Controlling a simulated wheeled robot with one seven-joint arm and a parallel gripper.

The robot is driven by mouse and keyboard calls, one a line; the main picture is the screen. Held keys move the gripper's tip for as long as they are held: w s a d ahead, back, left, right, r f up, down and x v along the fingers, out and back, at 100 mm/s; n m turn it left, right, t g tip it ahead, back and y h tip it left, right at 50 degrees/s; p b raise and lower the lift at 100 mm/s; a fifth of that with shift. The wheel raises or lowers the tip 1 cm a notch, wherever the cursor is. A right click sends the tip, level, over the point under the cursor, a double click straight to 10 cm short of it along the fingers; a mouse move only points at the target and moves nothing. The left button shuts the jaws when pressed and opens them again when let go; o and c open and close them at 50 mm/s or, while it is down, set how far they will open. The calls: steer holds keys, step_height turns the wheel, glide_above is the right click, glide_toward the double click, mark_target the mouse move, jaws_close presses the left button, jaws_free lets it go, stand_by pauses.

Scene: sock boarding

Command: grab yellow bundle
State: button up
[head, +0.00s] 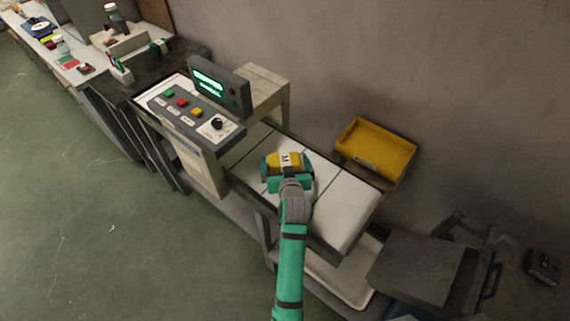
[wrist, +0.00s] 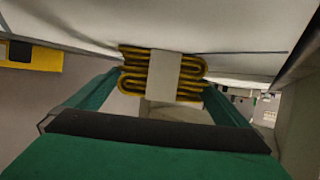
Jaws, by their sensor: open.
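The yellow bundle (head: 284,161) lies on the white slatted surface (head: 341,205) of the machine, with a pale band marked "M" around it. In the wrist view the bundle (wrist: 191,84) shows folded yellow layers with dark edges and the pale band across its middle. My gripper (head: 287,170) is open, with one teal finger on each side of the bundle. In the wrist view its fingers (wrist: 160,95) reach to both ends of the bundle. I cannot tell whether they touch it. The head view partly hides the bundle's near side behind my gripper.
A control panel (head: 195,117) with coloured buttons and a lit green display (head: 209,81) stands left of the surface. A yellow bin (head: 376,149) sits beyond it by the wall. A dark box (head: 424,267) is at lower right. Open floor (head: 90,210) lies at left.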

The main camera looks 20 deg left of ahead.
steer(key=c, duration=1)
steer(key=shift+c, duration=0.2)
steer(key=shift+r, duration=0.2)
